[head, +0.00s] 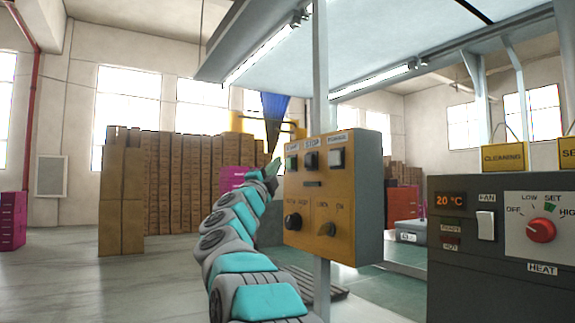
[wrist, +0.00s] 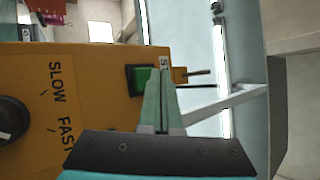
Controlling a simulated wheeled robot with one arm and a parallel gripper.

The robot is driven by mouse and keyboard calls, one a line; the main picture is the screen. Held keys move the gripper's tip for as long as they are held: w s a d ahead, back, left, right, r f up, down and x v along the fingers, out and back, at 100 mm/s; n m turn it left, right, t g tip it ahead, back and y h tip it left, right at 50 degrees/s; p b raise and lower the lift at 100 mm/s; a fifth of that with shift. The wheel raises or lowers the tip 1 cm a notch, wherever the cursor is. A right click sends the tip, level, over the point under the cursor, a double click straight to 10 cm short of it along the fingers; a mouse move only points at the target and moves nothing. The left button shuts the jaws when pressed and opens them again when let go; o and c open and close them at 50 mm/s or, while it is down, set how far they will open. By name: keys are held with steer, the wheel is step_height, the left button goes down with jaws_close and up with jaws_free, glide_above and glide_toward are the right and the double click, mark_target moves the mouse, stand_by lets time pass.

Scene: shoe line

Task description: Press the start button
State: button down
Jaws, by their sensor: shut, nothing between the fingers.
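The start button is the green square button (head: 291,162) at the upper left of the yellow control box (head: 305,205). It stands left of the black stop button (head: 311,159). My gripper (head: 274,167) is shut and empty, its tip just left of the green button in the head view. In the wrist view, the closed fingers (wrist: 158,82) point up beside the green button (wrist: 141,78) and partly cover its right edge and label. I cannot tell whether the fingertips touch the button.
A grey post (head: 321,100) carries the box. A dark heater panel (head: 480,250) stands at right. Stacked cartons (head: 180,180) stand behind.

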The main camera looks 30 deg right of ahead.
steer(key=shift+d, duration=0.15)
stand_by(0.4)
steer(key=shift+d, duration=0.3)
